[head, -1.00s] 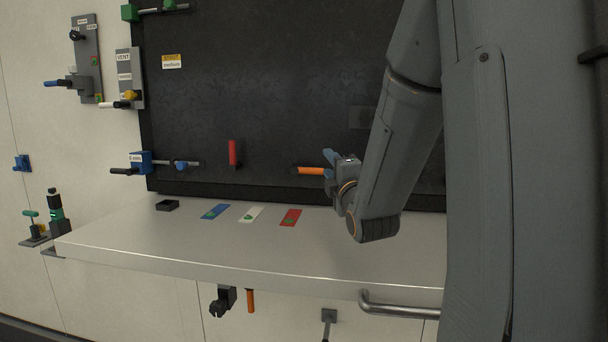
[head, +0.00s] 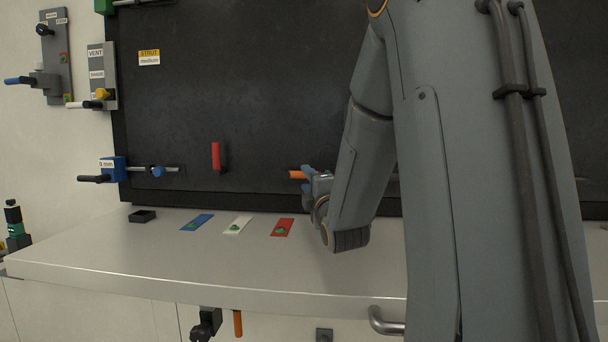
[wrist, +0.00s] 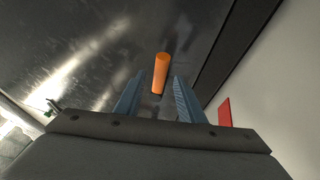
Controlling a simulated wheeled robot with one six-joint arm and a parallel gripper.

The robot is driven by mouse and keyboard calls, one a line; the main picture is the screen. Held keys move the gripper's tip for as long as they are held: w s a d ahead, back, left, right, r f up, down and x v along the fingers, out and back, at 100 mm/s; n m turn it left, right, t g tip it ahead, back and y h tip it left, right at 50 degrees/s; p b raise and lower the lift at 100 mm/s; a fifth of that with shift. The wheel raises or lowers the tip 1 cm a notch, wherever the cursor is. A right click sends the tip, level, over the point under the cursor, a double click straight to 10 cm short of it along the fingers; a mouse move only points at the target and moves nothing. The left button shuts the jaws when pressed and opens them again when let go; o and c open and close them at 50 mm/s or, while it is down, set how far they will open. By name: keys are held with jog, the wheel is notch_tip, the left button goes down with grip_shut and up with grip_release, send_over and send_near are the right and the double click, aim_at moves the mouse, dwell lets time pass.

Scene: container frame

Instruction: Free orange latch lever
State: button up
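The orange latch lever (head: 297,174) sticks out on the dark panel, above the shelf. In the wrist view the orange lever (wrist: 161,72) stands just ahead of the gap between my fingertips. My gripper (wrist: 155,90) is open, with one blue-grey finger on each side of that gap. In the head view my gripper (head: 308,177) is at the lever's right end, and part of the lever is hidden behind it. I cannot tell whether a finger touches the lever.
A red handle (head: 216,156) is on the panel to the left. Below is a pale shelf (head: 150,250) with a blue card (head: 197,222), a white card (head: 238,225), a red card (head: 283,228) and a small black tray (head: 142,216). A grey rail (head: 385,322) curves below the shelf edge.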

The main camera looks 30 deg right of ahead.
aim_at(303, 175)
jog(key=shift+p+x, duration=0.7)
jog(key=shift+x, duration=1.5)
grip_shut()
jog(key=shift+d, duration=0.1)
